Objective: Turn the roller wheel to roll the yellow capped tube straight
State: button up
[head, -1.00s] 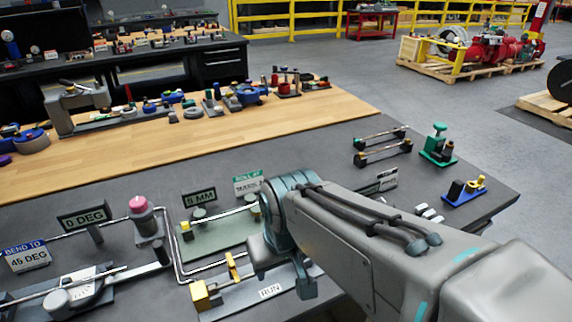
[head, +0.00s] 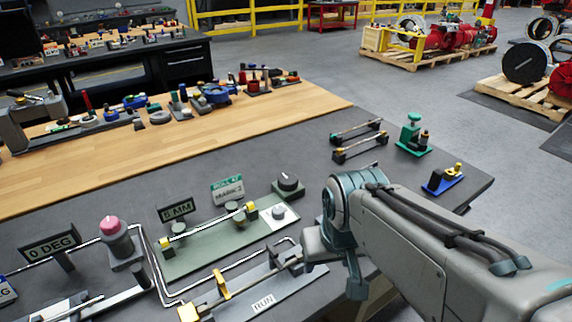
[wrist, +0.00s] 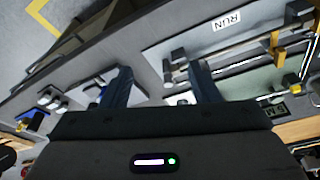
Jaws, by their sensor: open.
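The yellow capped tube (head: 208,227) lies across round dark supports on a green plate (head: 195,260), a yellow cap at each end. It looks slightly bowed. A dark round knob (head: 289,184), perhaps the roller wheel, stands at the plate's right end. A white plate with a small grey disc (head: 279,213) sits just in front of it. My gripper (head: 334,268) is to the right of the green plate, above the bench edge, and apart from the tube. In the wrist view my gripper (wrist: 160,82) has its fingers apart with nothing between them.
A RUN fixture (head: 262,290) with a bent metal rod lies in front of the green plate. A pink-topped post (head: 111,232) stands at left. Two capped tubes (head: 358,148) and a green stand (head: 413,138) are at the back right.

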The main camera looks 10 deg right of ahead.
aim_at(287, 181)
jog(key=k, duration=1.3)
jog(key=z, duration=0.55)
jog(key=i, duration=0.5)
jog(key=z, duration=0.7)
jog(key=i, duration=0.65)
jog(key=u, duration=0.7)
jog(key=i, duration=0.75)
jog(key=u, duration=0.9)
